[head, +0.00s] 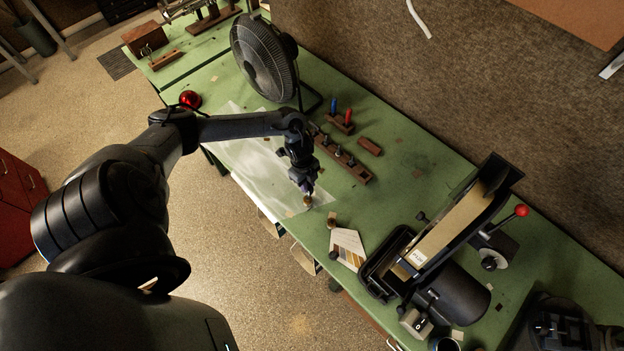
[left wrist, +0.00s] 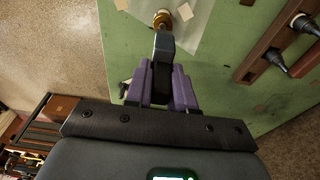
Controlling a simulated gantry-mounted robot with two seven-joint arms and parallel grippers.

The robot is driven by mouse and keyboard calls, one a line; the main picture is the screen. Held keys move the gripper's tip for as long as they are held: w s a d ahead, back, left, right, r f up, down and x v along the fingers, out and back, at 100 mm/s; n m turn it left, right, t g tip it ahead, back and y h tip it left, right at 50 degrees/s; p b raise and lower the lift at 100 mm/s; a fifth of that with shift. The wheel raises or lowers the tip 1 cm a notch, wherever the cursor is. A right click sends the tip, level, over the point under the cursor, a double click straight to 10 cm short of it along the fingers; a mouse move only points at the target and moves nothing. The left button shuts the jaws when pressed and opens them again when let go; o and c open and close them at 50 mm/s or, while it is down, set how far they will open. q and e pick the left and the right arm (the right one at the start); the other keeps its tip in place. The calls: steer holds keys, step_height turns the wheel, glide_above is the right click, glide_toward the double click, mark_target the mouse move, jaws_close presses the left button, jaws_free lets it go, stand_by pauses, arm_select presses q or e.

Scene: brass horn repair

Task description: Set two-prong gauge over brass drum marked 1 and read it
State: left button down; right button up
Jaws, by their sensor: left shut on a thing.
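My left gripper (head: 305,183) is over the near edge of the green bench, pointing down. In the left wrist view its purple fingers (left wrist: 161,85) are shut on a dark grey block-like tool, which I take to be the two-prong gauge (left wrist: 164,44). A small brass drum (head: 307,201) is just beyond the gauge's tip; it also shows in the left wrist view (left wrist: 162,18). I cannot tell whether gauge and drum touch. The prongs, the reading and any number on the drum are not legible. A second brass piece (head: 332,221) stands to the right. My right gripper is not in view.
A wooden rack (head: 342,158) with several dark-handled tools lies behind the gripper. A fan (head: 264,58) stands at the back left. A translucent sheet (head: 262,165) covers the bench leftward.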

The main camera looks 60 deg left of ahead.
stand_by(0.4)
arm_select(q)
steer(key=shift+f+b, duration=0.95)
steer(key=shift+f, duration=0.95)
stand_by(0.6)
steer(key=shift+f+b, duration=0.4)
steer(key=shift+f, duration=0.15)
steer(key=shift+f+b, duration=0.4)
steer(key=shift+f, duration=0.15)
stand_by(0.5)
stand_by(0.8)
steer(key=shift+r, duration=0.1)
